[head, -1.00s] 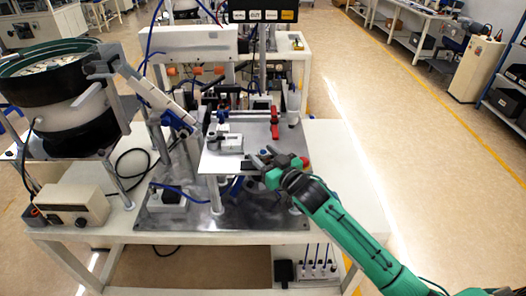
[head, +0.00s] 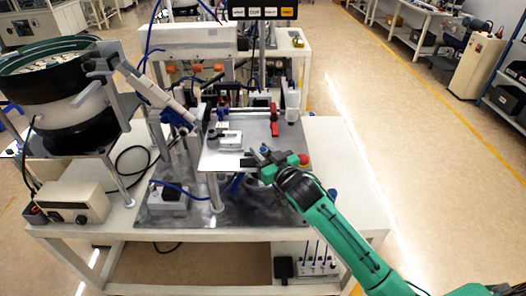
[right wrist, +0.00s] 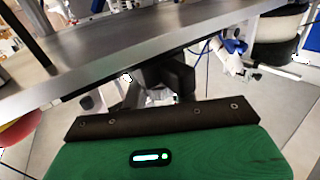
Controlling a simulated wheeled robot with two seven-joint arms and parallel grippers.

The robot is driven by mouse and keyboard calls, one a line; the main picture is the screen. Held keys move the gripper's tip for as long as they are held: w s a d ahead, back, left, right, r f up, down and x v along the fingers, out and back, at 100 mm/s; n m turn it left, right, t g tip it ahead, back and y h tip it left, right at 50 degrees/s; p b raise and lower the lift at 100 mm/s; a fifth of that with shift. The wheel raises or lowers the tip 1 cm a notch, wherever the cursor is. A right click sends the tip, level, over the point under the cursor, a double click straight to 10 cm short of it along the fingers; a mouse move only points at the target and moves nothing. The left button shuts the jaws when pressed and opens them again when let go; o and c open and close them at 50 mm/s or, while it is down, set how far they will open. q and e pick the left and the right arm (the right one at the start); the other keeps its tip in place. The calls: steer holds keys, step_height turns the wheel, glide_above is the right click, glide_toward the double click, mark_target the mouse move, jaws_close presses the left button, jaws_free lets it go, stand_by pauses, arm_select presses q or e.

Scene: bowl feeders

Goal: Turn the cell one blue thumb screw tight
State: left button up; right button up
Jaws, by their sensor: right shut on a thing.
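The metal plate of the cell (head: 220,160) stands raised over the work table. A small blue part (head: 264,149), which looks like the blue thumb screw, shows at my right fingertips near the plate's front right. My right gripper (head: 257,159) is shut on it, but the fingers cover most of the contact. In the right wrist view my dark fingers (right wrist: 158,85) sit close by the plate's edge (right wrist: 110,62), and what they hold is hidden. My left gripper is not in view.
A red button (head: 304,159) is close to the right of my right gripper. The bowl feeder (head: 68,112) and its sloping track (head: 146,92) stand at the left. A control box (head: 75,203) is at the table's front left. The table's right side is largely bare.

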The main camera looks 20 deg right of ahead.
steer(key=shift+a+r+m+t+h, duration=0.1)
steer(key=shift+m+t+h, duration=0.2)
steer(key=shift+m+h, duration=1)
steer(key=shift+m+h+b, duration=0.3)
steer(key=shift+h+b, duration=0.15)
steer(key=shift+h, duration=0.55)
steer(key=shift+m+h, duration=0.3)
steer(key=shift+h, duration=0.4)
steer(key=o, duration=1)
steer(key=shift+c, duration=0.2)
steer(key=shift+s, duration=0.25)
steer(key=s+b, duration=0.3)
steer(key=s, duration=1)
steer(key=shift+s+a+b, duration=0.2)
steer(key=shift+a+b, duration=0.05)
steer(key=shift+b, duration=0.1)
